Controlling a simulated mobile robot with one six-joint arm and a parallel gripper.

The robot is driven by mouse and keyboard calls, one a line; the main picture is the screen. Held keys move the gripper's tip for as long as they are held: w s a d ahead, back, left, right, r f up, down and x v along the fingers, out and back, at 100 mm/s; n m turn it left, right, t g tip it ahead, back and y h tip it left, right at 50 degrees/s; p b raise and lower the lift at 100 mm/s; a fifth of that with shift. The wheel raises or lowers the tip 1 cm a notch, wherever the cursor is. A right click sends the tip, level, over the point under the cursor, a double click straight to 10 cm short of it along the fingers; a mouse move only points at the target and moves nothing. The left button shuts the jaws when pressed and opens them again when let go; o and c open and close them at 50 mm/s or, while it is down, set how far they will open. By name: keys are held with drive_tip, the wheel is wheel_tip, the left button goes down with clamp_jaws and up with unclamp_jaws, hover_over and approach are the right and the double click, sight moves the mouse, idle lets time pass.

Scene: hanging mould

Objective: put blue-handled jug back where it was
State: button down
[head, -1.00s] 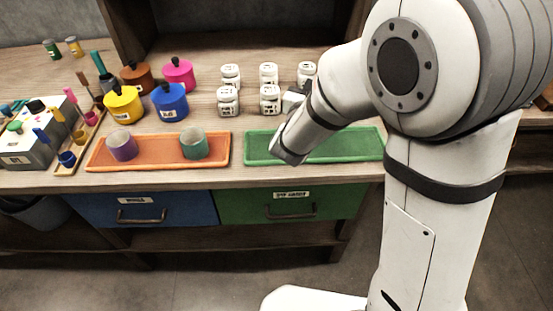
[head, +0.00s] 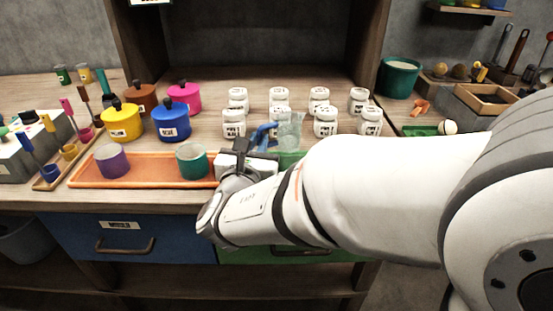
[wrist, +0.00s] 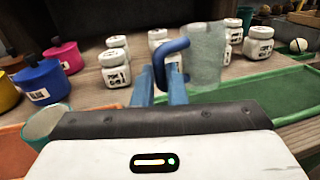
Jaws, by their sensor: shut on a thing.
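The blue-handled jug (wrist: 207,58) is a clear, pale vessel with a blue handle, held upright in the wrist view. My gripper (wrist: 160,85) is shut on its blue handle. In the head view the jug (head: 290,132) is in front of the white jars, above the green tray (head: 287,160). My gripper (head: 258,145) is at its left side there. The green tray also shows in the wrist view (wrist: 270,96), below and beyond the jug. My arm hides most of the tray in the head view.
Several white labelled jars (head: 233,122) stand close behind the jug. An orange tray (head: 140,172) at left holds a purple cup (head: 111,161) and a teal cup (head: 192,161). Colourful lidded pots (head: 170,120) stand behind it. At right are a dark green pot (head: 398,77) and a wooden box (head: 488,98).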

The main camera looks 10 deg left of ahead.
drive_tip(key=shift+f+b, duration=0.85)
drive_tip(key=shift+f, duration=2.25)
drive_tip(key=shift+f, duration=0.1)
drive_tip(key=shift+f, duration=0.15)
drive_tip(key=c, duration=1.5)
unclamp_jaws()
drive_tip(key=shift+o, duration=0.2)
drive_tip(key=shift+s+r, duration=0.15)
drive_tip(key=shift+r, duration=0.15)
drive_tip(key=s+p, duration=0.2)
drive_tip(key=s, duration=0.9)
drive_tip(key=shift+s+d, duration=0.35)
